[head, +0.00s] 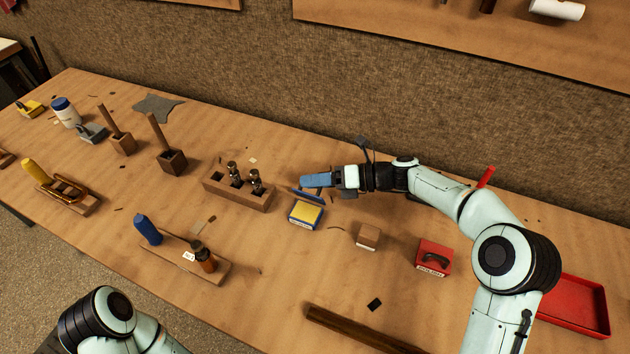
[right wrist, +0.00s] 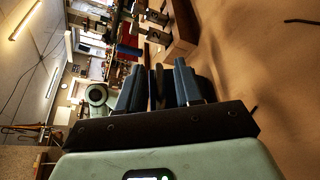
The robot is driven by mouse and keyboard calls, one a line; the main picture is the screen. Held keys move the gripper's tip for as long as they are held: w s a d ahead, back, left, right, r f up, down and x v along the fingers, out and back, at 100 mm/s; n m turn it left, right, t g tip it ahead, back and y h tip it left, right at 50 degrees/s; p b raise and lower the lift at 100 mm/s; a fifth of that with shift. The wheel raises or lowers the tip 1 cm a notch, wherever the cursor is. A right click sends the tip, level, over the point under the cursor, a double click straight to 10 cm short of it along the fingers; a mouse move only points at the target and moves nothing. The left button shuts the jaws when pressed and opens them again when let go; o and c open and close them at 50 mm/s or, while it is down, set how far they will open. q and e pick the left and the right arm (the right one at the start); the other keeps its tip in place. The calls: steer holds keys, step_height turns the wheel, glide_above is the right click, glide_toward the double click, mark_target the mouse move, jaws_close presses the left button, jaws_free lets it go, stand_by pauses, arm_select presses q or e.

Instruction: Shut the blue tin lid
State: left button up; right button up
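The blue tin (head: 304,217) stands on the bench in the middle of the head view, with a yellow inside or filling showing. Its blue lid (head: 306,195) is open and stands up at the tin's back edge. My right gripper (head: 316,181) reaches in from the right, with its blue fingers just behind and above the lid. I cannot tell whether they touch it. My left gripper is out of view.
A wooden block with metal parts (head: 238,192) stands left of the tin. A small wooden block (head: 368,236) and a red box (head: 433,256) stand to the right. Bare bench lies in front of the tin.

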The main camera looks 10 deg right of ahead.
jaws_close()
steer(key=shift+r, duration=0.2)
stand_by(1.2)
